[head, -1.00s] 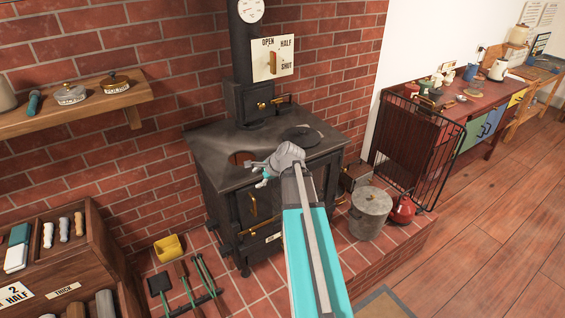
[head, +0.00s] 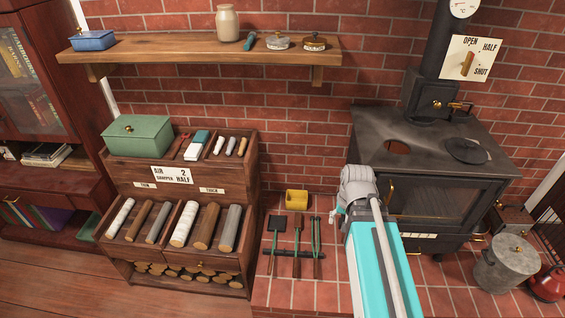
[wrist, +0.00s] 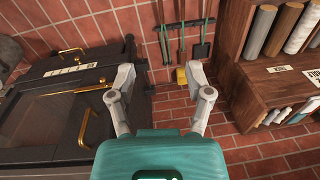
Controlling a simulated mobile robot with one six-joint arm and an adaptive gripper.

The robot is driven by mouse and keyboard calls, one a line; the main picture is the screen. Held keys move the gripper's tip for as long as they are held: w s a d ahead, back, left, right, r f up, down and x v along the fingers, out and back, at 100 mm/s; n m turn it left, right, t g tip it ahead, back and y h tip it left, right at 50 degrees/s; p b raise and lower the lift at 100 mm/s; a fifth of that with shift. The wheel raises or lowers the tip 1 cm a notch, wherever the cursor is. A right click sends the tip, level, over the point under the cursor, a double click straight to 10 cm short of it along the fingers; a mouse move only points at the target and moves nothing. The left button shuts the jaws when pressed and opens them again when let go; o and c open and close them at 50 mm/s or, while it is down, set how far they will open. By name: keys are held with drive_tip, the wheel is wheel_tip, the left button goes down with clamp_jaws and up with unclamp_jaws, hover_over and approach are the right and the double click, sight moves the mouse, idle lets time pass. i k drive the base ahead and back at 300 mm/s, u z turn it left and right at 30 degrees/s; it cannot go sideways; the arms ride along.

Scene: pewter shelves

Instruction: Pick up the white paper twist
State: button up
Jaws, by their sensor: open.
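Several small pale rolls lie side by side on the upper tier of a wooden rack (head: 130,180). The leftmost, whitest roll (head: 219,145) looks like the white paper twist, but I cannot be sure at this size. Small pale rolls also show at the right of the wrist view (wrist: 272,117). My gripper (wrist: 161,78) is open and empty, with its two fingers spread apart. In the head view it is right of the rack, in front of the stove and well away from the rolls; its fingertips are mostly hidden there.
A black stove (head: 440,150) stands right of the rack. The rack also holds a green box (head: 137,137), a blue-and-white box (head: 197,145) and several logs. A wooden shelf (head: 180,50) hangs above.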

sight(220, 142)
drive_tip(key=u, duration=2.75)
drive_tip(key=i, duration=1.55)
